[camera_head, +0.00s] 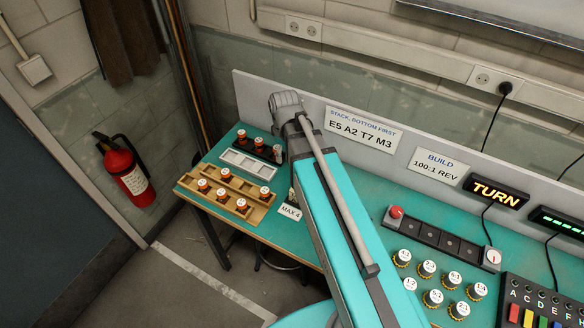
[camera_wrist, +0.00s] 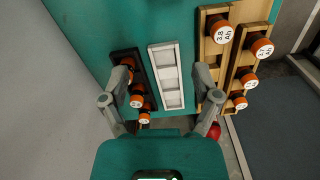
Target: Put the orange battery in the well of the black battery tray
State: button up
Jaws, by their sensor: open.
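The black battery tray (camera_head: 268,156) is at the back left of the bench and holds three orange batteries with white tops; one of them is the near battery (camera_head: 277,150). The same tray (camera_wrist: 119,56) is at the left in the wrist view, partly covered by my gripper's left finger. More orange batteries, such as this one (camera_head: 203,184), stand in wooden racks. My gripper (camera_wrist: 163,78) is open and empty, its fingers spread above the trays.
A white tray (camera_wrist: 153,55) with empty slots lies between the black tray and the wooden racks (camera_head: 213,201). A "MAX 4" card (camera_head: 290,212) is near them.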

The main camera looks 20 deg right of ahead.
jog(key=s+m, duration=0.6)
jog(key=m, duration=0.1)
jog(key=shift+s, duration=0.3)
